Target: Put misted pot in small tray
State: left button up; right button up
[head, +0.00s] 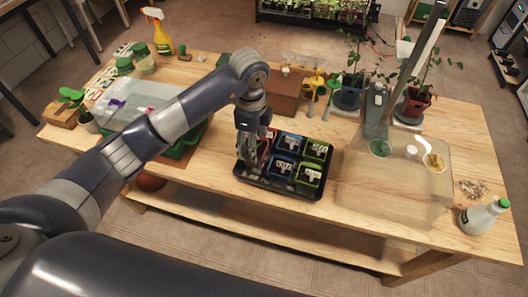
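A small black tray (246,179) stands at the middle front of the table. It holds several square labelled pots: blue ones (283,167), green ones (309,175) and a red one (266,148) partly hidden behind my gripper. I cannot tell which pot is the misted one. My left gripper (249,156) points down over the left part of the tray, beside the red pot. Its fingertips are small and dark, so I cannot tell whether it is open or holds anything. My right gripper is not in view.
A clear-lidded green tray (183,147) stands to the left, partly behind my arm. A yellow spray bottle (159,33), a brown box (284,98), potted plants (349,92) and a white bottle (482,216) stand around. A translucent mat (392,195) lies right of the tray.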

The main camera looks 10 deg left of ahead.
pick_arm(q)
notch_tip(320, 180, down, 3)
jog(key=shift+s+r+p, duration=0.1)
jog(key=shift+p, duration=0.2)
notch_tip(320, 180, down, 2)
jog(key=shift+f, duration=0.7)
jog(key=o, duration=1)
jog(key=shift+c, duration=0.2)
jog(key=shift+r, duration=0.35)
notch_tip(320, 180, up, 11)
jog(key=shift+f+b, duration=0.2)
jog(key=shift+b, duration=0.85)
jog(key=shift+r, duration=0.55)
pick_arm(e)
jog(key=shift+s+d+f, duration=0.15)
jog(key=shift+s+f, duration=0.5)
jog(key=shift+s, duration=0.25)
